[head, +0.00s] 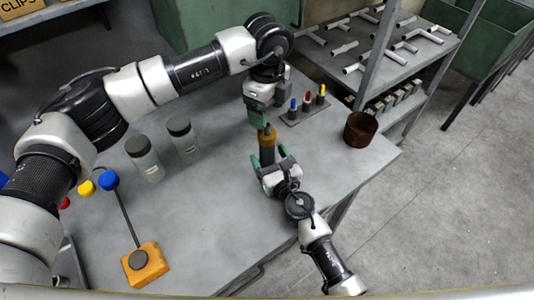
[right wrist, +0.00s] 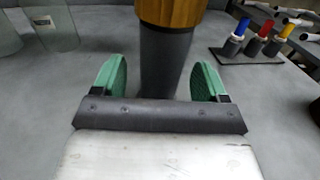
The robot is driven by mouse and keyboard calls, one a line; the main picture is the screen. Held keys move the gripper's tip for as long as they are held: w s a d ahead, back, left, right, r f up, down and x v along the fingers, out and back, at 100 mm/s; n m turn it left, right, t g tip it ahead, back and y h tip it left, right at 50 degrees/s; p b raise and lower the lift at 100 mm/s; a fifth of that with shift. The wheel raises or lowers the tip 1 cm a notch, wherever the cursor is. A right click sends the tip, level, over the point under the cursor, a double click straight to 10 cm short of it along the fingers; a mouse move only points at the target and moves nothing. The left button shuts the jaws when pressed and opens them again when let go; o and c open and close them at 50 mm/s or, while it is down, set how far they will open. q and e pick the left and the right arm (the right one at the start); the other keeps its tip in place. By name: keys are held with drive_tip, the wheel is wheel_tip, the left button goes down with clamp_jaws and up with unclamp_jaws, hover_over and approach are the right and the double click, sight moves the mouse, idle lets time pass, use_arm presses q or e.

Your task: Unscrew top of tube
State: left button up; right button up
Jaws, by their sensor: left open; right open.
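The tube (head: 267,143) stands upright on the grey table in the head view, with an orange-brown wooden section above a dark grey lower body. In the right wrist view the tube (right wrist: 166,62) is between the two green fingers, and its upper end is cut off. My right gripper (head: 268,162) is open around the lower body; in the right wrist view (right wrist: 163,80) gaps show on both sides. My left gripper (head: 260,116) is open, close above the tube's dark top end, which it partly hides. I cannot tell whether they touch.
Small blue, red and yellow-tipped bottles (head: 293,112) stand on a dark holder behind the tube. A rusty can (head: 360,130) stands near the right table edge. Two lidded jars (head: 145,160) (head: 183,140) stand left. An orange box (head: 146,265) is front left. Table between is clear.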

drive_tip(key=shift+x, duration=0.75)
drive_tip(key=shift+c, duration=0.2)
